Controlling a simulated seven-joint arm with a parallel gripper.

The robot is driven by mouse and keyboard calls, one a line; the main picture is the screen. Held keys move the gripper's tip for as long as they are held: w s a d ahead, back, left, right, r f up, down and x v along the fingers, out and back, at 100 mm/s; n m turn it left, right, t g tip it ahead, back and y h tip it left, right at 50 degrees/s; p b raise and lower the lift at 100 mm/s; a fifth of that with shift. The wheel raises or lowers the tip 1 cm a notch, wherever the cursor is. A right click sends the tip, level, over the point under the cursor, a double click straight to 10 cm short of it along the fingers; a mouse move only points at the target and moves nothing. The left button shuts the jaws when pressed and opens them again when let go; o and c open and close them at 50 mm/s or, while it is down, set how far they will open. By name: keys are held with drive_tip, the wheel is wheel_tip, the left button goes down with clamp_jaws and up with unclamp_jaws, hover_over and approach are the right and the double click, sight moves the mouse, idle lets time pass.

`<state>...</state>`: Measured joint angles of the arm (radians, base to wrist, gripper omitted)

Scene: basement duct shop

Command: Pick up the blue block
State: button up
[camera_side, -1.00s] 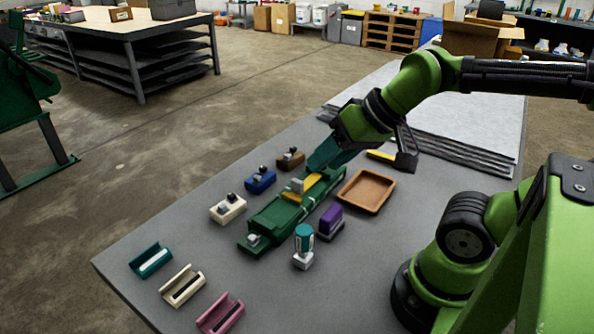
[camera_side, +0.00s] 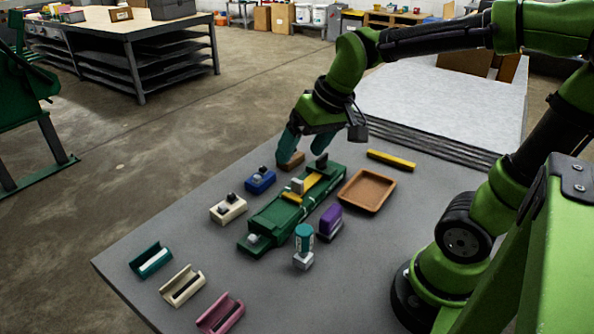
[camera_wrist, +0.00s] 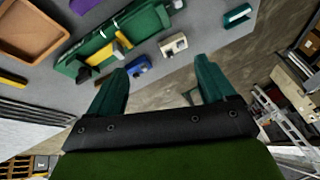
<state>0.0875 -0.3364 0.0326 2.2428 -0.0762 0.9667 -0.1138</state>
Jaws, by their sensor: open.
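My gripper (camera_side: 306,160), with teal fingers, is open at the far end of this row, up and right of the blue block. One finger overlaps the brown block in the side view; I cannot tell whether they touch. In the wrist view the blue block (camera_wrist: 138,67) shows just beyond the left finger, partly between the fingers of my gripper (camera_wrist: 162,68). Nothing is between the fingertips.
A long green fixture (camera_side: 270,226) with a yellow strip stands beside the row. A brown tray (camera_side: 367,190), purple block (camera_side: 330,222), teal-topped stamp (camera_side: 304,240) and yellow bar (camera_side: 391,160) lie to the right. Several open-topped holders (camera_side: 183,286) sit at the near end.

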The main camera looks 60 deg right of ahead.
drive_tip(key=w+d+f+n+g, duration=0.2)
drive_tip(key=w+d+n, duration=0.25)
drive_tip(key=w, duration=0.55)
drive_tip(key=n+g+h, duration=0.1)
drive_tip(key=n+g, duration=0.1)
drive_tip(key=n, duration=0.8)
hover_over(260, 176)
wheel_tip(260, 176, down, 6)
drive_tip(key=r, duration=0.1)
drive_tip(key=w+d+n, duration=0.2)
drive_tip(key=n, duration=0.5)
drive_tip(key=shift+g, duration=0.4)
drive_tip(key=f, duration=1)
drive_tip(key=shift+s+a, duration=0.1)
drive_tip(key=shift+a, duration=0.15)
drive_tip(key=f, duration=0.5)
drive_tip(key=shift+s+f, duration=0.2)
drive_tip(key=shift+f, duration=0.1)
drive_tip(key=shift+r, duration=0.1)
drive_tip(key=c, duration=1.4)
